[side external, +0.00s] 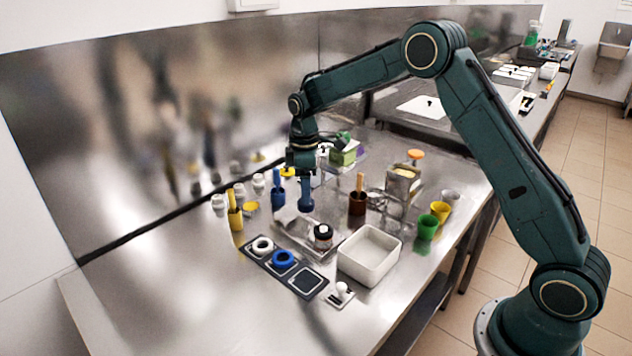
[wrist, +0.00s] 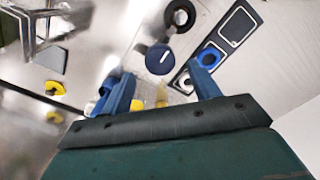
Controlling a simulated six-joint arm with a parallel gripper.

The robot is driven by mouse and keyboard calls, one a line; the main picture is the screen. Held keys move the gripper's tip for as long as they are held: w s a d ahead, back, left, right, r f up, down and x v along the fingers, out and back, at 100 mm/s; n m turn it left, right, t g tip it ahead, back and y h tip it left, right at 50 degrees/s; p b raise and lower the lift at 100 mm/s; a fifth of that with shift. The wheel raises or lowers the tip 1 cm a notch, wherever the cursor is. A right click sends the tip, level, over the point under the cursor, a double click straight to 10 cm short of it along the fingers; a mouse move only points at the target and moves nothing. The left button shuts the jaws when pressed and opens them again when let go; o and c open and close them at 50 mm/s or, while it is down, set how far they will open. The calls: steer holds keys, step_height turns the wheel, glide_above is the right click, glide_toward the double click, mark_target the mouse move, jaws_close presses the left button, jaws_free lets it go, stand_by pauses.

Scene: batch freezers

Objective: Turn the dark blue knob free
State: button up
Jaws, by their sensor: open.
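The dark blue knob (wrist: 160,59) shows in the wrist view as a round disc with a short pale line on its face. It lies just beyond the gap between my fingertips, and nothing is clamped on it. My gripper (wrist: 163,80) is open, with one blue finger on either side of the gap. In the side view my gripper (side external: 305,184) points down above the steel counter. A dark blue shape (side external: 306,206) at its fingertips seems to be the knob, but fingers and knob are hard to separate there. I cannot tell whether they touch.
A dark panel (side external: 262,262) holds a white ring (side external: 262,246), a blue ring (side external: 283,259) and a square pad. A black-topped jar (side external: 323,234) stands on a metal tray, beside a white bin (side external: 370,238). Cups and brush pots stand around; the front left counter is clear.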

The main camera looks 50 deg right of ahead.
mark_target(306, 214)
steer(key=shift+f, duration=1.85)
steer(key=c, duration=1)
steer(key=shift+o, duration=0.2)
